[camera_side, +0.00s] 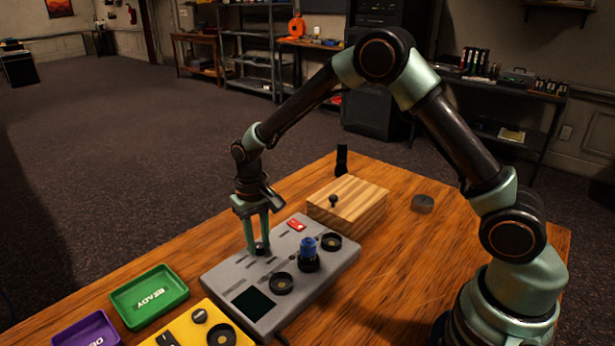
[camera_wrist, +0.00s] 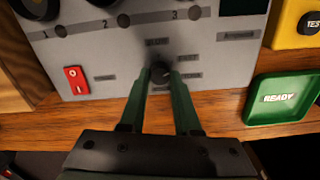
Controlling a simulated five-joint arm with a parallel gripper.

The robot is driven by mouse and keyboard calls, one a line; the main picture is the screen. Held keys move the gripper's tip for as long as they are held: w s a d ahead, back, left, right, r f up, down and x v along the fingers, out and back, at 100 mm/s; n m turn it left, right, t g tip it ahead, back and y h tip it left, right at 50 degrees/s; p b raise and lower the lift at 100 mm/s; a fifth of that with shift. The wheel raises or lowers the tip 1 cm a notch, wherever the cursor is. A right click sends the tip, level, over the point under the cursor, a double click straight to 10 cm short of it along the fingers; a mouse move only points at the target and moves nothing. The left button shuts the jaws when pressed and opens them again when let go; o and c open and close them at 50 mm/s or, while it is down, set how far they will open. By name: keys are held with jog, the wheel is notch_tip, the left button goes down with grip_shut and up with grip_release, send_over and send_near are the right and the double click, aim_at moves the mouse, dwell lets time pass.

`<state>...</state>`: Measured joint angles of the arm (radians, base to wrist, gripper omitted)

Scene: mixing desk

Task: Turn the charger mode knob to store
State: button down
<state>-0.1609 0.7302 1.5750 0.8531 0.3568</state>
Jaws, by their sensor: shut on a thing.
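The charger (camera_side: 222,279) is a grey box with several controls, standing on the wooden desk. Its small dark mode knob (camera_wrist: 160,72) sits between my fingertips in the wrist view. My gripper (camera_side: 257,246) points down at the charger's far edge and is shut on the knob. Small labels surround the knob in the wrist view, but they are too blurred to read with certainty. The knob's pointer direction cannot be made out. A red switch (camera_wrist: 76,80) is on the same panel; it also shows in the side view (camera_side: 296,225).
A green READY tray (camera_side: 150,296), a purple tray (camera_side: 88,331) and a yellow tester (camera_side: 187,329) stand left of the charger. A blue-topped part (camera_side: 308,250) rises from the charger. A wooden box (camera_side: 347,203) is behind it.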

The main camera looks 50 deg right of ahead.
aim_at(257, 244)
jog(key=m, duration=0.5)
jog(key=shift+s+a+m, duration=0.1)
jog(key=shift+m, duration=0.2)
jog(key=m, duration=0.4)
jog(key=shift+f+m, duration=0.1)
jog(key=shift+m, duration=0.5)
jog(key=c, duration=0.6)
grip_release()
jog(key=r, duration=1.2)
jog(key=shift+w+r, duration=0.1)
jog(key=shift+w, duration=0.25)
